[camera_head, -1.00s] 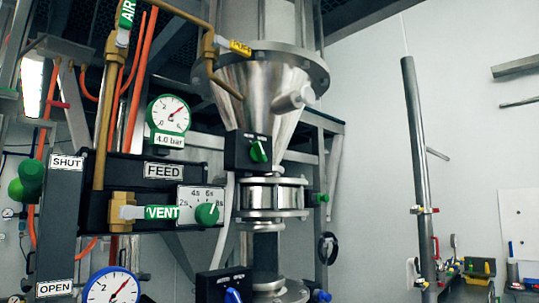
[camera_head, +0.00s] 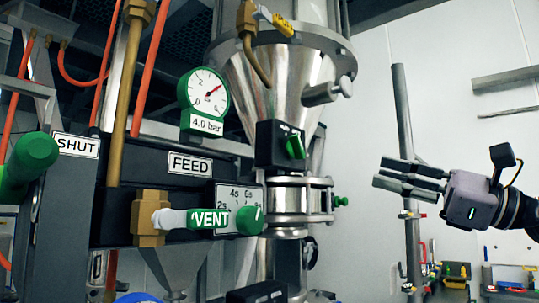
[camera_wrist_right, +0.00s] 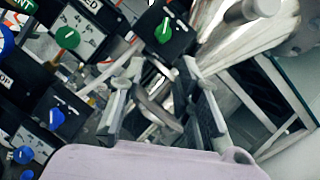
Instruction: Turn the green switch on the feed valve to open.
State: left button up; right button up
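The feed valve's black switch box (camera_head: 272,146) sits in front of the steel hopper cone. Its green switch (camera_head: 296,146) is on the box face, turned near upright in the head view. The green switch (camera_wrist_right: 163,30) also shows at the top of the right wrist view, beyond the fingertips. My right gripper (camera_head: 380,172) is at the right of the head view, pointing left, well apart from the switch. In the right wrist view, its two fingers (camera_wrist_right: 161,65) are spread with nothing between them. My left gripper is not in view.
A brown pipe and green VENT lever (camera_head: 208,219) stand left of the switch, with a timer dial (camera_head: 249,219) beside it. A pressure gauge (camera_head: 204,92) is above. A large green handle (camera_head: 35,150) is at far left. Open space lies between my gripper and the valve.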

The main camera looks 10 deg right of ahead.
jog(key=p, duration=0.7)
send_near(302, 146)
jog(key=x, duration=0.7)
jog(key=shift+w+a+r, duration=0.1)
jog(key=shift+a+r, duration=0.05)
jog(key=shift+a, duration=0.15)
jog(key=shift+w+a, duration=0.3)
jog(key=shift+a, duration=0.05)
jog(key=shift+d, duration=0.1)
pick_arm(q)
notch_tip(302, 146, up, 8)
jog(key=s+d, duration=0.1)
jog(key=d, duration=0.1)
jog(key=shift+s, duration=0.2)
pick_arm(e)
jog(key=shift+s, duration=0.1)
grip_shut()
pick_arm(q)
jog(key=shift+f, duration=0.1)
